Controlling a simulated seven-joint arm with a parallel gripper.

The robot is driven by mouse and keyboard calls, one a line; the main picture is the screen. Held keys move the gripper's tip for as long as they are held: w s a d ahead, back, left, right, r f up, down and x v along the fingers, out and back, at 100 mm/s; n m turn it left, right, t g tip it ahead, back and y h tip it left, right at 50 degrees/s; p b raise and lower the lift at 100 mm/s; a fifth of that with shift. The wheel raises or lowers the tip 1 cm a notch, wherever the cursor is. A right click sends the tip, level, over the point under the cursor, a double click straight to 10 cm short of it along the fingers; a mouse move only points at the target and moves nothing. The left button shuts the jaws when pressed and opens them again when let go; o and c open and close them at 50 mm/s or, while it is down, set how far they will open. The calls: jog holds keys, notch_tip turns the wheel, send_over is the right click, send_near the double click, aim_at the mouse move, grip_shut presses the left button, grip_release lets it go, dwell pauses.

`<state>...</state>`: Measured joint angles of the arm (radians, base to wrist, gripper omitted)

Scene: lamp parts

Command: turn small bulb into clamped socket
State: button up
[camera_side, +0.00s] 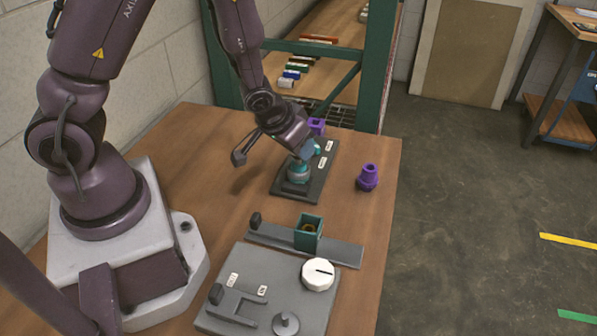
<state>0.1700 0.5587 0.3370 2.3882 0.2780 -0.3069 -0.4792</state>
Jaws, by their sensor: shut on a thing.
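My gripper (303,156) is over a dark labelled plate (318,184) and closed on a teal part (298,173) that looks like the small bulb. The fingers and wrist hide part of it, and I cannot tell whether it touches the plate. Another bit of teal (314,148) shows just behind the fingers. A green square socket (308,233) with a brass-coloured ring inside stands upright on a grey clamp bar (345,254), nearer the camera and apart from my gripper.
A purple bulb-shaped part (368,178) stands right of the plate; another purple part (316,126) is behind it. A grey board (255,312) with a white dial (318,274) lies in front. The table's right edge is close to the purple part. Wood is bare left of the plate.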

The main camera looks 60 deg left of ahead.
jog(key=shift+f, duration=0.5)
dwell(1.1)
jog(key=shift+o, duration=0.9)
jog(key=shift+c, duration=0.9)
jog(key=shift+f, duration=0.15)
jog(key=shift+s, duration=0.1)
jog(key=m+h, duration=0.1)
jog(key=m, duration=0.2)
jog(key=shift+a+h, duration=0.15)
jog(key=shift+h, duration=0.25)
jog(key=m+h, duration=0.1)
jog(key=m, duration=0.2)
jog(key=shift+m+h, duration=0.4)
